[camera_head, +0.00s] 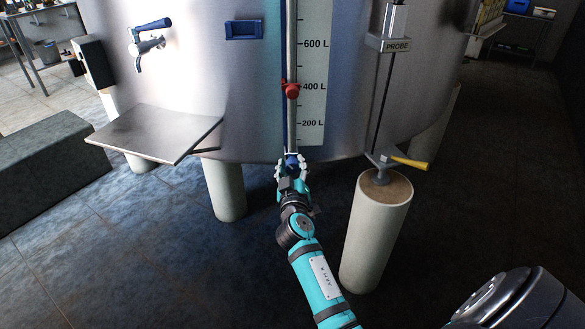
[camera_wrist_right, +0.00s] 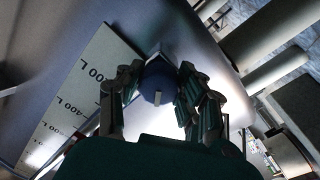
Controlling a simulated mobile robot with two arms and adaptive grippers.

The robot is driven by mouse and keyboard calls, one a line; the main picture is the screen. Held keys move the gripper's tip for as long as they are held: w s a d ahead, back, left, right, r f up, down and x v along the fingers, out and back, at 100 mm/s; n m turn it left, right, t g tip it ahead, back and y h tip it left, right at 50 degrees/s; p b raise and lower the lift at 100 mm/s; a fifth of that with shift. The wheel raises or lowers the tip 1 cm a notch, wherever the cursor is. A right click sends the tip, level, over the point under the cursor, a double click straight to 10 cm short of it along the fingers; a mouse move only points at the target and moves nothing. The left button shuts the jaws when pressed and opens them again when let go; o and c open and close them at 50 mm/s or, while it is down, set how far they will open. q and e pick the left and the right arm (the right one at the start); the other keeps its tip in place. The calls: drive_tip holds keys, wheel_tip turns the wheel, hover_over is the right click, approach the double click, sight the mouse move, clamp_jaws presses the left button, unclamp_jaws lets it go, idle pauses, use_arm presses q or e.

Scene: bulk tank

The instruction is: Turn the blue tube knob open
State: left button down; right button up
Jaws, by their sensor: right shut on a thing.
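The blue tube knob (camera_head: 292,160) sits at the bottom of the vertical level tube on the steel tank, just below the 200 L mark. It also shows in the right wrist view (camera_wrist_right: 157,84) as a round blue knob with a small pale mark on its face. My right gripper (camera_head: 291,169) reaches up to it from below, and in the wrist view its fingers (camera_wrist_right: 158,98) stand on both sides of the knob, shut on it. The fingers hide part of the knob in the head view. My left gripper is not in view.
A red piece (camera_head: 291,90) is on the tube near 400 L. The tank (camera_head: 255,80) also carries a blue-handled tap (camera_head: 150,43). A steel shelf (camera_head: 160,132) juts out at left.

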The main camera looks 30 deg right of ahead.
drive_tip(key=n, duration=0.4)
drive_tip(key=shift+r+n, duration=0.1)
drive_tip(key=shift+n, duration=0.3)
drive_tip(key=n+p, duration=0.1)
drive_tip(key=n, duration=0.4)
drive_tip(key=shift+n+t, duration=0.3)
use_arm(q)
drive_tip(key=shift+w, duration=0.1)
use_arm(e)
drive_tip(key=shift+n, duration=0.3)
drive_tip(key=o, duration=1.2)
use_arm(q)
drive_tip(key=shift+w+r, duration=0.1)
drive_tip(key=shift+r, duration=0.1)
